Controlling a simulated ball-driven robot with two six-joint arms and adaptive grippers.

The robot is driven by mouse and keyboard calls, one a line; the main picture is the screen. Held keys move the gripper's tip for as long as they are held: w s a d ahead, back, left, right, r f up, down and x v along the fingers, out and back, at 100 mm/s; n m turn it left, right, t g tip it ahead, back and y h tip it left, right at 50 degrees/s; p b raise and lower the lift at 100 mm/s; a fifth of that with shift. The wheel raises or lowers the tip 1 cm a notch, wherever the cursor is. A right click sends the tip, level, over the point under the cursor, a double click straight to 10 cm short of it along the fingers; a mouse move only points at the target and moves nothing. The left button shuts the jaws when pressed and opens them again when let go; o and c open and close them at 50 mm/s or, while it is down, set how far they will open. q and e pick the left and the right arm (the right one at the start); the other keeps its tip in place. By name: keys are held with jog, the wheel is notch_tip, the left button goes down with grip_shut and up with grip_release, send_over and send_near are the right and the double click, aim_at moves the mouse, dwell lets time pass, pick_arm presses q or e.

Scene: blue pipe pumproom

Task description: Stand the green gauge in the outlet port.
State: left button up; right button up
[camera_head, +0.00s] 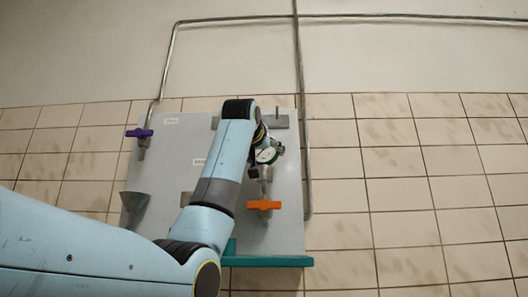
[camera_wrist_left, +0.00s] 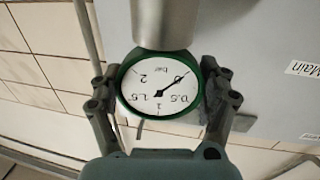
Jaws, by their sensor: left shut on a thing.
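The green-rimmed gauge (camera_head: 267,155) has a round white dial; it fills the middle of the left wrist view (camera_wrist_left: 159,87), where its numbers are upside down. My left gripper (camera_head: 275,151) is shut on it, with a finger at each side of the rim in the left wrist view (camera_wrist_left: 160,98). A metal port (camera_head: 265,174) stands directly below the gauge on the board; in the left wrist view its cylinder (camera_wrist_left: 165,22) meets the rim at the top. The gauge's stem is hidden, so I cannot tell how deep it sits. My right gripper is not in view.
The grey board (camera_head: 285,232) has a teal lower edge. An orange handle (camera_head: 263,205) is below the port. A purple handle (camera_head: 139,133) and a grey funnel (camera_head: 134,202) are at the left. A pipe (camera_head: 305,170) runs down the right edge.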

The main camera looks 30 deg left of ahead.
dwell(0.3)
pick_arm(q)
jog(key=o, duration=1.3)
jog(key=shift+f, duration=0.1)
jog(key=shift+s, duration=0.15)
jog(key=v, duration=1.1)
jog(key=shift+s+d, duration=0.2)
jog(key=shift+s, duration=0.1)
